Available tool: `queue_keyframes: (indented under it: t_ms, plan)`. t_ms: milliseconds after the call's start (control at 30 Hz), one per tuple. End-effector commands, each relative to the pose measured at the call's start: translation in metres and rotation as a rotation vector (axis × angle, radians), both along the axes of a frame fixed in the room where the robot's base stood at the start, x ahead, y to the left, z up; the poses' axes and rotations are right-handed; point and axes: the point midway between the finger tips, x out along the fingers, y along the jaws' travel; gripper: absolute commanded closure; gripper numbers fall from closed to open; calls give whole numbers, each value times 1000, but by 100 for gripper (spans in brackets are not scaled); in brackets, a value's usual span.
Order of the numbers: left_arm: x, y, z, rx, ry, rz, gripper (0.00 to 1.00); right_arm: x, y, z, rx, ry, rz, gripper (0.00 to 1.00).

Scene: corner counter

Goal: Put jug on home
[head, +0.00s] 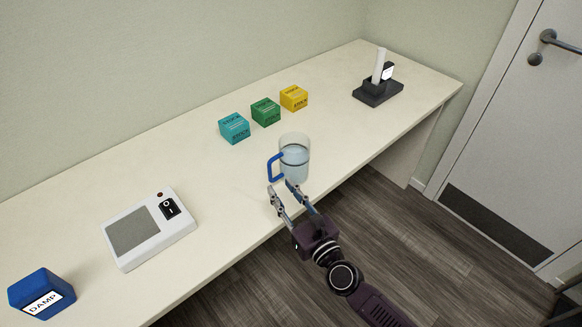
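A clear jug (295,160) with a blue handle (271,168) stands upright near the front edge of the counter and seems to hold pale blue liquid. The handle is on its left side. My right gripper (279,187) reaches in from the front, its fingers apart, just in front of the handle. I cannot tell whether a fingertip touches the jug or handle. No spot marked as home can be made out. My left gripper is not in view.
Teal (234,128), green (265,111) and yellow (293,97) cubes stand behind the jug. A black stand (378,93) is at the far right. A white device with a grey panel (149,228) and a blue DAMP block (41,293) are at left. Counter between is clear.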

Motion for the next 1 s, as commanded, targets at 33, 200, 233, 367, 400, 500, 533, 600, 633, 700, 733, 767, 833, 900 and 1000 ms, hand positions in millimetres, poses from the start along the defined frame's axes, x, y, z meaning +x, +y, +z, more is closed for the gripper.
queue_keyframes:
  t_ms: [33,200,233,367,400,500,533,600,633,700,733,767,833,900,1000]
  plan:
    - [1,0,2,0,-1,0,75,6,3,2,0,-2,0,71]
    - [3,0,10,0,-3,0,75,23,14,8,-1,-4,0,71]
    - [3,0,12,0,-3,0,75,27,17,9,-2,-3,0,71]
    - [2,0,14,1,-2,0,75,44,26,9,-5,-3,-1,71]
    - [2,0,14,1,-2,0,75,48,28,9,-4,-4,0,71]
    - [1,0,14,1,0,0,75,54,32,9,-4,-3,0,71]
    - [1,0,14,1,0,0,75,55,32,8,-4,-3,0,71]
    - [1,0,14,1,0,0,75,56,32,8,-4,-3,-1,71]
    - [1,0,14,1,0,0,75,56,32,8,-5,-2,-1,71]
    - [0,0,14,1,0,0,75,55,32,8,-4,-3,-1,71]
    - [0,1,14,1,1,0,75,55,32,8,-4,-3,-1,71]
    - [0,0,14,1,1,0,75,55,32,8,-4,-3,-1,72]
    - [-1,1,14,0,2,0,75,55,32,8,-4,-3,-1,80]
    - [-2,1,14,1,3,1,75,55,32,8,-4,-3,-1,88]
    - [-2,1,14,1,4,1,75,55,32,8,-4,-3,-1,99]
